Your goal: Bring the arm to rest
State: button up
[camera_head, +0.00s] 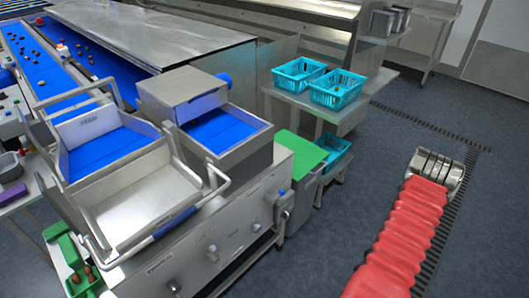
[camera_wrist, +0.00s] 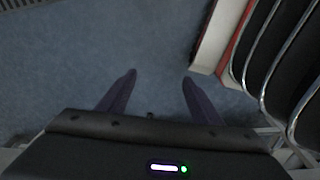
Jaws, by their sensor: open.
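My gripper (camera_wrist: 159,77) shows in the wrist view. Its two dark fingers stand well apart, with only blue-grey floor (camera_wrist: 150,35) between and beyond them. The jaws are open and hold nothing. The gripper's fingers cannot be made out in the head view.
In the head view, a steel grading machine (camera_head: 235,235) with blue belts (camera_head: 38,60) fills the left and centre. Teal baskets (camera_head: 338,90) stand on a steel stand (camera_head: 290,97) beside it. A green-topped box (camera_head: 303,155) stands below. Open floor (camera_head: 380,150) lies to the right.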

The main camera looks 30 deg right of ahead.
jog(key=w+a+r+m+g, duration=0.1)
jog(key=w+a+r+m, duration=0.15)
jog(key=r, duration=0.75)
jog(key=w+a+r+m+g, duration=0.1)
jog(key=w+a+r, duration=0.2)
jog(key=r, duration=0.7)
jog(key=w+a+r+m+g, duration=0.1)
jog(key=w+a+r+m, duration=0.15)
jog(key=r, duration=0.75)
jog(key=a+r+n+t, duration=0.4)
jog(key=a+r+t, duration=0.3)
jog(key=a+r, duration=2.2)
jog(key=shift+w+a+r+n+t, duration=0.3)
jog(key=shift+w+a+n, duration=0.15)
jog(key=shift+a, duration=0.15)
jog(key=shift+s+f, duration=0.1)
jog(key=shift+c, duration=0.6)
